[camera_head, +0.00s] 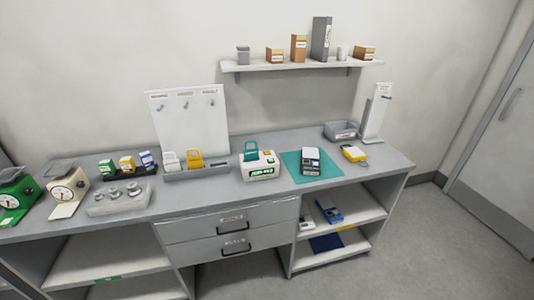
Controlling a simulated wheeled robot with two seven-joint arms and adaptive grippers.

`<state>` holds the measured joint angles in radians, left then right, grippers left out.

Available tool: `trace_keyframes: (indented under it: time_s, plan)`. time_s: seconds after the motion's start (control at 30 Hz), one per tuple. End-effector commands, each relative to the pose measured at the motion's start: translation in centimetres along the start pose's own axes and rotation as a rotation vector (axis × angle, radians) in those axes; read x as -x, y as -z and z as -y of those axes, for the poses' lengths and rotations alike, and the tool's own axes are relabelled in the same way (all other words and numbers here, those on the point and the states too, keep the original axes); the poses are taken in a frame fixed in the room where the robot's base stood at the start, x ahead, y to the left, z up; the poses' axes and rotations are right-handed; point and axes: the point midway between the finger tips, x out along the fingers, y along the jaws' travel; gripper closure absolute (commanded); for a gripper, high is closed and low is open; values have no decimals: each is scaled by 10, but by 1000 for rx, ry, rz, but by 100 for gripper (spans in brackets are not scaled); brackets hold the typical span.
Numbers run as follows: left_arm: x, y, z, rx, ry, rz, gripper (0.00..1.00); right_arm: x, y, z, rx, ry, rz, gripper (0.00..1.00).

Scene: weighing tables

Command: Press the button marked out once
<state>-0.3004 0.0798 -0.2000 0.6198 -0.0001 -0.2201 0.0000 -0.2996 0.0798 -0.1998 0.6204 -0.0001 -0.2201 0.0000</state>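I cannot make out a button marked out; lettering on the devices is too small to read. A white device (246,168) with a green display (262,172) stands mid-table, with a teal padlock-shaped piece (250,151) at its top and a small orange patch (268,153) on its upper right. A dark grey handheld device (311,161) lies on a teal mat (293,175) to its right. A yellow device (354,153) lies farther right. Neither of my grippers is in view.
The grey table (222,195) runs along the wall. Green and cream dial scales (12,201) (66,193), a weight block (118,200) and a tray (197,173) stand left. A grey bin (340,131) is back right. Two drawers (232,218) are below; a wall shelf (300,64) holds boxes.

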Motion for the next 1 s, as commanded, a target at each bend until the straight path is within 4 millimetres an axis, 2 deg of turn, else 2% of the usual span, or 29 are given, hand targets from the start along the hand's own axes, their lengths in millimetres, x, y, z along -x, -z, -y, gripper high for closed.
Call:
trace_keyframes:
  time_s: [0.03, 0.37, 1.0]
  plan:
    - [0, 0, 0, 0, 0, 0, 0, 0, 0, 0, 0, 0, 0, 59]
    - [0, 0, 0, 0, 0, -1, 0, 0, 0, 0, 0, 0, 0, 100]
    - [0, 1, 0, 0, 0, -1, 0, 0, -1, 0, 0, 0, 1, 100]
